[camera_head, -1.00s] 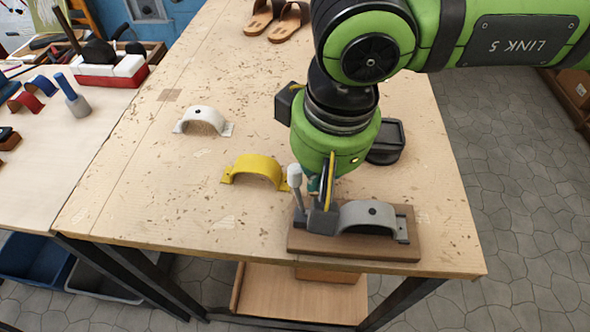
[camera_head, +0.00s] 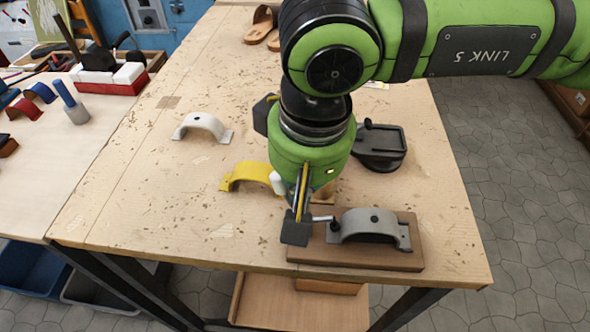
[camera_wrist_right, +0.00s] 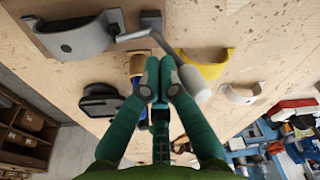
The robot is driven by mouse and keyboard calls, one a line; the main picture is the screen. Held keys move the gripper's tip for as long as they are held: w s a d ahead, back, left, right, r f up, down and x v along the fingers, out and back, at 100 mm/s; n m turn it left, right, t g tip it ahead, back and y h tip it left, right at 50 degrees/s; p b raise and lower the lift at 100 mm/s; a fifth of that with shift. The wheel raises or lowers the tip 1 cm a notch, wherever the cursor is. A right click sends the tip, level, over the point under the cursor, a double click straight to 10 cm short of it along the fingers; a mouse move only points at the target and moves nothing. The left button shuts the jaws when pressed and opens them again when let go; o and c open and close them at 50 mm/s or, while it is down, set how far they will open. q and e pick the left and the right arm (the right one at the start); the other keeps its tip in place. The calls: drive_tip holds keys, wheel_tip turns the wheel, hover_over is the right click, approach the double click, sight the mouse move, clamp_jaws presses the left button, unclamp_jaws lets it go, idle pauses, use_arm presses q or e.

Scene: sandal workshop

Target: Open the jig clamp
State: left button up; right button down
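The jig is a brown wooden block (camera_head: 355,257) at the table's front edge, with a grey arch (camera_head: 368,222) on it. The clamp's metal lever (camera_head: 322,219) lies low and points left from the arch; in the wrist view the lever (camera_wrist_right: 137,35) bends down to a white handle (camera_wrist_right: 195,84). The white grip also shows in the head view (camera_head: 278,183), partly behind my right gripper. My right gripper (camera_head: 296,230) points down at the block's left end. In the wrist view its fingers (camera_wrist_right: 160,72) are together, beside the handle, with nothing visible between them. My left gripper is out of view.
A yellow arch (camera_head: 242,174) lies just left of my gripper, a white arch (camera_head: 203,126) further back. A black stand (camera_head: 379,150) is behind the jig on the right. Sandals (camera_head: 262,27) lie at the back. The table's left front is clear.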

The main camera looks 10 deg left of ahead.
drive_tip(key=shift+a, duration=0.15)
drive_tip(key=shift+a+f+b, duration=0.2)
drive_tip(key=shift+a, duration=0.4)
drive_tip(key=shift+a+f+b, duration=0.15)
drive_tip(key=shift+a, duration=0.45)
drive_tip(key=shift+d+r+p, duration=0.2)
drive_tip(key=shift+r+p, duration=0.6)
drive_tip(key=shift+r, duration=0.45)
drive_tip(key=shift+d+r+p, duration=0.25)
drive_tip(key=shift+r+p, duration=0.5)
drive_tip(key=shift+r, duration=0.55)
drive_tip(key=shift+d+r+p, duration=0.2)
drive_tip(key=shift+r+p, duration=0.6)
drive_tip(key=shift+r, duration=0.45)
